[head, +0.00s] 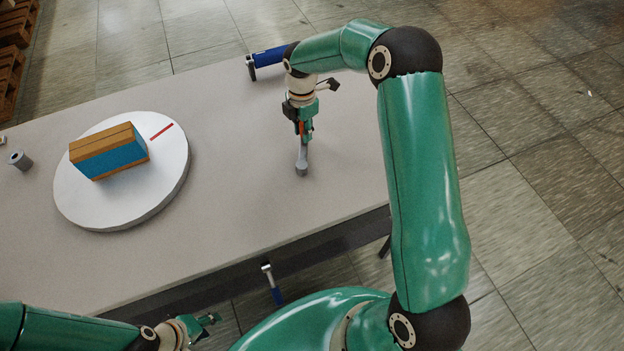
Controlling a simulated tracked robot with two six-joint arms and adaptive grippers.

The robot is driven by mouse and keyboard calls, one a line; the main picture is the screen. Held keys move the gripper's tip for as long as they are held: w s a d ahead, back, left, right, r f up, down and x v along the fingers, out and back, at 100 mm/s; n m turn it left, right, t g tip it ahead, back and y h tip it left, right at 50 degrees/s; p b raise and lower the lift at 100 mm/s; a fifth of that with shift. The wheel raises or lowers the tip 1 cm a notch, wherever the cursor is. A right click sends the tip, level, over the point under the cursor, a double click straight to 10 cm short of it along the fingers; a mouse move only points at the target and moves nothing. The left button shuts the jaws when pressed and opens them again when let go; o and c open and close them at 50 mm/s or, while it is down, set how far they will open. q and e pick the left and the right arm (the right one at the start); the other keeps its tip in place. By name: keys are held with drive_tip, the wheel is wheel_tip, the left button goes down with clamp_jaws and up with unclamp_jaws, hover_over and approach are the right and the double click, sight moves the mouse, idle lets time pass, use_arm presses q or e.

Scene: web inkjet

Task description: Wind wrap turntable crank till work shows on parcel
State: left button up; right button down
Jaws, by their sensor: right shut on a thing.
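A round white turntable (80,203) stands on the left part of the table. A brown parcel (98,141) with a wide blue band around its middle lies on it. A red line (162,131) marks the disc right of the parcel. The grey crank (302,166) stands on the table right of the turntable. My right gripper (304,137) points down and is shut on the crank's upper part, which its fingers partly hide. My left gripper (209,326) is at the bottom edge, in front of the table, empty, with its fingers apart.
The grey table (235,210) is clear between turntable and crank. A small dark grey roll (20,161) lies at the far left. A blue-handled tool (268,57) lies at the back edge, and another blue-handled item (272,284) is at the front edge. Pallets (10,75) stand on the floor.

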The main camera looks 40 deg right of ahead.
drive_tip(key=c, duration=0.9)
unclamp_jaws()
drive_tip(key=shift+w+d, duration=0.1)
drive_tip(key=shift+d, duration=0.15)
drive_tip(key=shift+c, duration=0.2)
drive_tip(key=shift+o, duration=0.3)
drive_tip(key=shift+a, duration=0.1)
drive_tip(key=shift+r+p, duration=2.75)
drive_tip(key=shift+r, duration=1.3)
drive_tip(key=shift+a+f, duration=0.1)
